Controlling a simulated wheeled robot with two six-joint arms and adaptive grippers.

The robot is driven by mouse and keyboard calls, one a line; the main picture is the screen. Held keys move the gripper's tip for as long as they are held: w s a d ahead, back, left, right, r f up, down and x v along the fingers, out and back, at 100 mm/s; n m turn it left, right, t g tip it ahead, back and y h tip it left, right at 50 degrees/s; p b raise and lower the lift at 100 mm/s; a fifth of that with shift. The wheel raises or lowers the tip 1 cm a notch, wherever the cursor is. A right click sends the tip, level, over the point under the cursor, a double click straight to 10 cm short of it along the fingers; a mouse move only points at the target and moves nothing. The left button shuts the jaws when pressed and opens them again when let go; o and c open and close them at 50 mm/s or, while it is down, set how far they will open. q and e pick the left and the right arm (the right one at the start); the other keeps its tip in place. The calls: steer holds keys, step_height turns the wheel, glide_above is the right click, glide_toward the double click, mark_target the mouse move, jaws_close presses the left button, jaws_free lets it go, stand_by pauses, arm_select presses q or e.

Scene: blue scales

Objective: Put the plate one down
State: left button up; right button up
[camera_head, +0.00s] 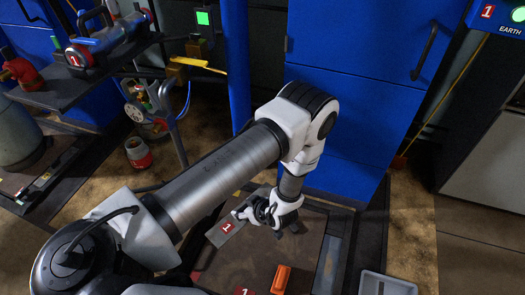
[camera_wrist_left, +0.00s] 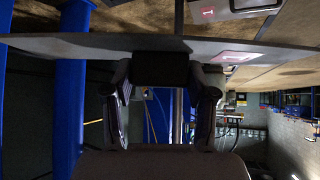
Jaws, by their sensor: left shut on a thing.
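Plate one is a thin grey plate with a red "1" label (camera_head: 226,227). It sticks out to the left of my left gripper (camera_head: 266,212) over a brown, dark-edged surface. My left gripper is shut on the plate. In the left wrist view the plate (camera_wrist_left: 60,43) runs edge-on across the top, between the fingers (camera_wrist_left: 160,80). The gripper hides part of the plate in the head view. I cannot tell whether the plate touches the surface below. My right gripper is not in view.
The brown surface (camera_head: 240,262) carries an orange block (camera_head: 281,280) and another red "1" label (camera_head: 244,292) near the bottom edge. A grey tray (camera_head: 386,285) stands at lower right. A blue cabinet (camera_head: 360,75) stands behind. A dark shelf (camera_head: 90,80) at upper left holds a blue device (camera_head: 108,38).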

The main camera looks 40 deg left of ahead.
arm_select(q)
steer(key=s+f+n+g+b, duration=0.1)
steer(key=f+b, duration=0.4)
steer(key=f, duration=0.3)
steer(key=s+f+n+g+b, duration=0.1)
steer(key=f+n+b, duration=0.1)
steer(key=f+b, duration=0.3)
steer(key=s+d+f+n+g+b, duration=0.1)
steer(key=f+b, duration=0.5)
steer(key=f, duration=0.6)
steer(key=shift+s+f+n+g, duration=0.3)
steer(key=shift+f+n+g, duration=0.1)
steer(key=shift+n, duration=0.1)
steer(key=shift+r, duration=0.2)
steer(key=shift+f, duration=0.1)
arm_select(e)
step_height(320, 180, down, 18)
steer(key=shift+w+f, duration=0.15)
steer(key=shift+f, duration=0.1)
arm_select(q)
steer(key=o, duration=1.5)
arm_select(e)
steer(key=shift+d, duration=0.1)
